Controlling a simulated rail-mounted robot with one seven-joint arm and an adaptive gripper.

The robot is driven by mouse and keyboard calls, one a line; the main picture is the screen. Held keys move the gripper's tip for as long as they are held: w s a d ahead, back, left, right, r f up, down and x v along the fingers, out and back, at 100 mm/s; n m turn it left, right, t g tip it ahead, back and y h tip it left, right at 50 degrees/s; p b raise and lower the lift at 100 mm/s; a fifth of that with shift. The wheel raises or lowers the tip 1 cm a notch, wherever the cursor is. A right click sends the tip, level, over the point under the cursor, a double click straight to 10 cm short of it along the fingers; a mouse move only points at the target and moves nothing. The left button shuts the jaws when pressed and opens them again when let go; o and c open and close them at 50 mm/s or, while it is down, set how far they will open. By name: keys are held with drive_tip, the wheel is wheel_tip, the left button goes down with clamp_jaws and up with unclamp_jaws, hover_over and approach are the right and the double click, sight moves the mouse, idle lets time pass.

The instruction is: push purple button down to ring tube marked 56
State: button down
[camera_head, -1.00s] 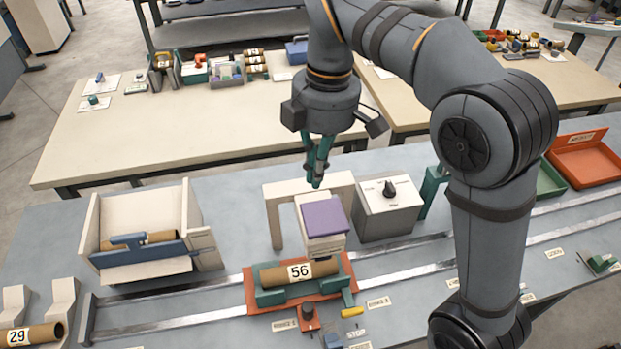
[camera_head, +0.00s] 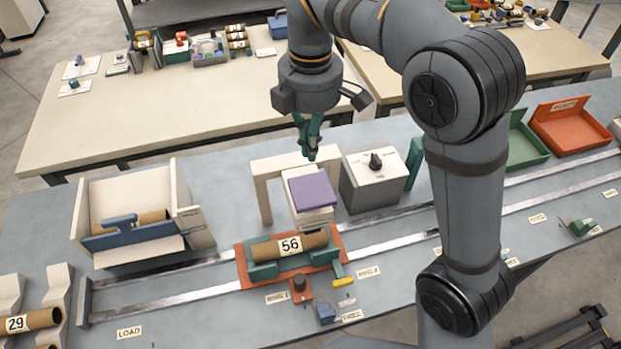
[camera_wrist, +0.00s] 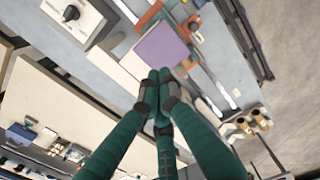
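The purple button (camera_head: 312,191) is a flat square pad on top of a pale block, held up by a cream arch (camera_head: 262,187). It also shows in the wrist view (camera_wrist: 161,46), just beyond my fingertips. The tube marked 56 (camera_head: 290,245) lies in green holders on an orange carriage (camera_head: 243,268), under and in front of the block. A visible gap separates the block from the tube. My gripper (camera_head: 311,156) points down, above and behind the purple button, apart from it. Its green fingers look closed together and hold nothing in the wrist view (camera_wrist: 160,77).
A grey box with a black knob (camera_head: 375,163) stands right of the arch. A cream bin with a tube (camera_head: 140,218) stands left. Tube 29 (camera_head: 35,320) rests in a cradle at lower left. Metal rails (camera_head: 392,244) run along the bench. Small controls (camera_head: 300,290) stand in front of the carriage.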

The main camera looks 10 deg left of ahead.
sight(312, 189)
wheel_tip(312, 189, down, 9)
drive_tip(key=shift+f, duration=0.2)
idle(0.4)
wheel_tip(312, 189, down, 5)
drive_tip(key=b, duration=0.3)
drive_tip(key=shift+r+b, duration=0.2)
drive_tip(key=shift+b, duration=0.2)
drive_tip(key=shift+s+d, duration=0.3)
drive_tip(key=shift+s, duration=0.1)
drive_tip(key=shift+w+a, duration=0.1)
drive_tip(key=r+p, duration=0.5)
drive_tip(key=shift+w+a+r, duration=0.25)
drive_tip(key=shift+w, duration=0.05)
wheel_tip(312, 189, up, 10)
drive_tip(key=shift+f, duration=0.25)
